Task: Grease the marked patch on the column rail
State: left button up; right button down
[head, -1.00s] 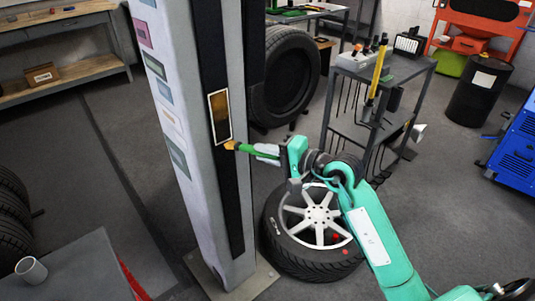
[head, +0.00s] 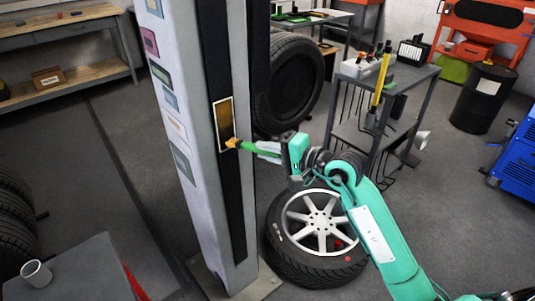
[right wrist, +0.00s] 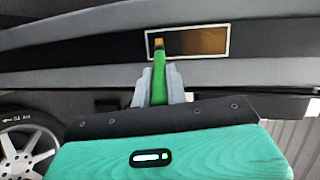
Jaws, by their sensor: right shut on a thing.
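The marked patch (head: 223,120) is a pale-framed, amber-brown rectangle on the dark rail (head: 237,205) of the tall grey column. My right gripper (head: 268,150) is shut on a brush with a green handle (head: 246,147) and an orange tip (head: 232,143). The brush points left at the column, and its tip overlaps the patch's lower end. In the right wrist view the tip (right wrist: 158,42) lies over the left end of the patch (right wrist: 200,41), and the gripper fingers (right wrist: 159,88) clasp the green handle. I cannot tell whether the tip touches the surface. My left gripper is out of view.
A spoked wheel (head: 320,222) rests at the column's foot, below my right arm. A large tyre (head: 290,80) stands behind the column. A dark cart (head: 350,133) with tools stands to the right. A cup (head: 36,272) stands on a grey tabletop (head: 80,275) at lower left.

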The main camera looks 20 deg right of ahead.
jog(key=shift+r+p, duration=1.4)
jog(key=shift+r, duration=2.05)
jog(key=shift+r+p, duration=0.95)
jog(key=shift+r, duration=1.65)
notch_tip(320, 180, down, 15)
jog(key=b, duration=1.7)
jog(key=shift+r+b, duration=0.15)
jog(key=shift+b, duration=0.15)
